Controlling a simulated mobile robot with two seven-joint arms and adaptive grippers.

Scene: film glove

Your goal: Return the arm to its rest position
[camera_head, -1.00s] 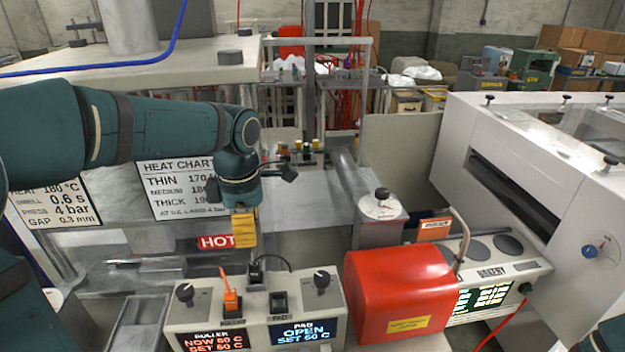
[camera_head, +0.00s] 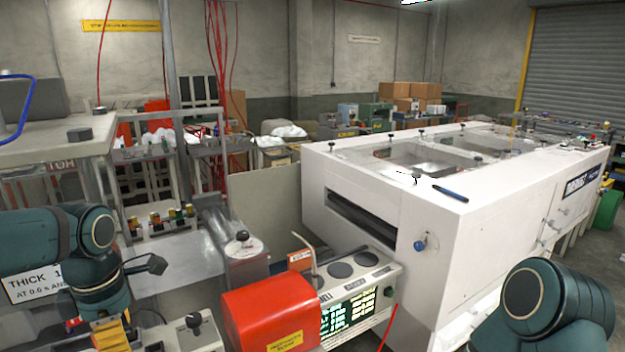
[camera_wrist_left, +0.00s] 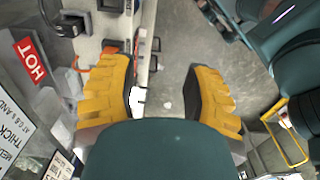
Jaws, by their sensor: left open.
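My left arm comes in at the lower left of the head view. Its gripper (camera_head: 110,335) points down beside the control box, with its yellow fingers partly cut off by the bottom edge. In the left wrist view the two yellow fingers of the left gripper (camera_wrist_left: 165,95) are wide apart, with nothing between them but floor and the edge of a machine beyond. A teal part of my right arm (camera_head: 540,300) shows at the lower right of the head view. My right gripper is out of the picture.
A control box with black knobs (camera_head: 195,325) stands close to the left gripper. A red cover (camera_head: 270,305) and a grey panel with dials (camera_head: 365,270) lie right of it. A large white machine (camera_head: 430,215) fills the middle right. Open floor (camera_wrist_left: 175,75) shows below the gripper.

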